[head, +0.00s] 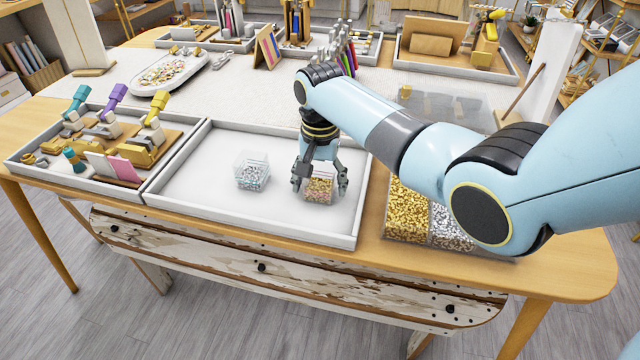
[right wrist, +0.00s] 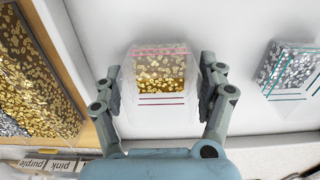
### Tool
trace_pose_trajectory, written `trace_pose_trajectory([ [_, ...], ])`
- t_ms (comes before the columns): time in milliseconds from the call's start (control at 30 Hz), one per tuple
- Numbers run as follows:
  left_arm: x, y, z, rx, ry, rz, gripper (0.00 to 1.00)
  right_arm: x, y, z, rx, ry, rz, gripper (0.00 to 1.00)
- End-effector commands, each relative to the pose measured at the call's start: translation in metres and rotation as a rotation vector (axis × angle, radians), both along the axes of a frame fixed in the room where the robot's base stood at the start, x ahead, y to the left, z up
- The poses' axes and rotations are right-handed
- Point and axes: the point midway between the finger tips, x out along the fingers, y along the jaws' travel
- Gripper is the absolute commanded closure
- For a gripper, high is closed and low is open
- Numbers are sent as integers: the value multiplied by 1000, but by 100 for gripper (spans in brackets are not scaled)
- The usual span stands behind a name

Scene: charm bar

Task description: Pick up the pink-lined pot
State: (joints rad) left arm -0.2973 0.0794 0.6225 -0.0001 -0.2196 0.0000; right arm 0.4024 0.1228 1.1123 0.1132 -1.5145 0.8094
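The pink-lined pot (head: 318,190) is a small clear pot with gold charms in it, upright on the white tray (head: 215,215). In the right wrist view the pot (right wrist: 160,85) shows pink-red lines on its rim and wall. My right gripper (head: 320,184) points down over it, with one finger on each side. In the right wrist view the fingers of the gripper (right wrist: 161,72) stand wide, with narrow gaps to the pot's walls; contact is not clear. My left gripper is not in view.
A teal-lined pot (head: 252,176) with silver charms stands left of the pink-lined one. Bins of gold charms (head: 408,212) and silver charms (head: 450,232) lie right of the tray. A tool tray (head: 60,172) adjoins its left side. The tray's front is clear.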

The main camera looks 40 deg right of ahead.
Motion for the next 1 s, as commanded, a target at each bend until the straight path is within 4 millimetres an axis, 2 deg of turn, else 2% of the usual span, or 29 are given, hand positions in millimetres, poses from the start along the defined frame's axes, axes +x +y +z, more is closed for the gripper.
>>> trace_pose_trajectory([
  [33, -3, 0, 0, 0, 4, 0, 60, 0, 0, 0, 0, 0, 0, 35],
  [333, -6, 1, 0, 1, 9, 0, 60, 0, 0, 0, 0, 0, 0, 74],
  [633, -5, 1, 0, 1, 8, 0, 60, 0, 0, 1, 0, 0, 0, 76],
  [767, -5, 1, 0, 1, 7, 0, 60, 1, 0, 7, 0, -1, 0, 76],
  [867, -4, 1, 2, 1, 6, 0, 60, 1, 0, 19, -1, -3, -1, 76],
  [1000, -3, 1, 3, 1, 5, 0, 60, 1, -2, 45, -3, -5, -1, 76],
])
